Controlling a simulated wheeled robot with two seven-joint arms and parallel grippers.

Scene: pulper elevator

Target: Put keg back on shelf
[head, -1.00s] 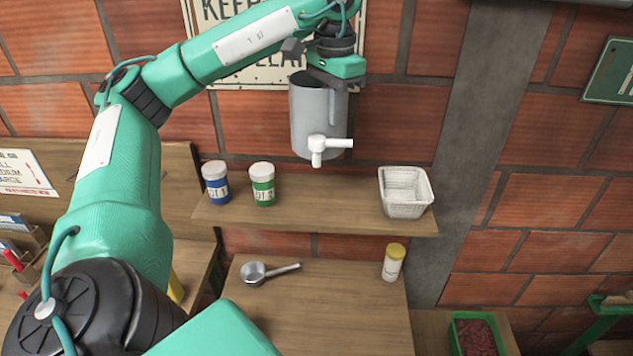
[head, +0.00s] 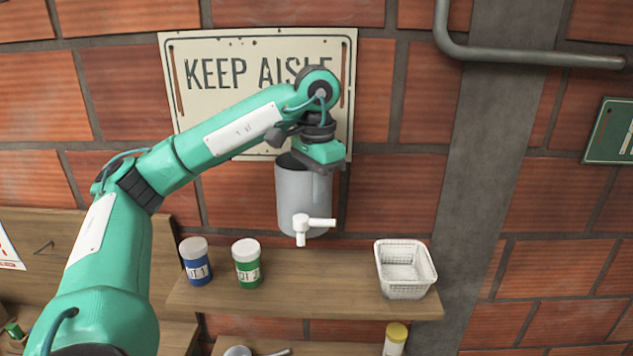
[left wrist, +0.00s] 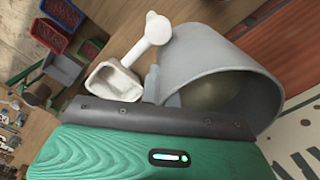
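The keg (head: 297,200) is a grey open-topped cylinder with a white tap (head: 302,226) low on its front. My left gripper (head: 322,166) is at the keg's upper right rim and appears shut on it; the fingertips are mostly hidden. The keg hangs upright, its bottom a little above the back edge of the wooden shelf (head: 320,290). In the left wrist view the keg (left wrist: 215,60) opens toward the camera, right beside the gripper. My right gripper is not in view.
On the shelf stand a blue jar (head: 196,264) and a green jar (head: 246,266) at left, and a white basket (head: 405,272) at right. The shelf is clear between the green jar and basket. A sign (head: 200,100) hangs on the brick wall behind my arm.

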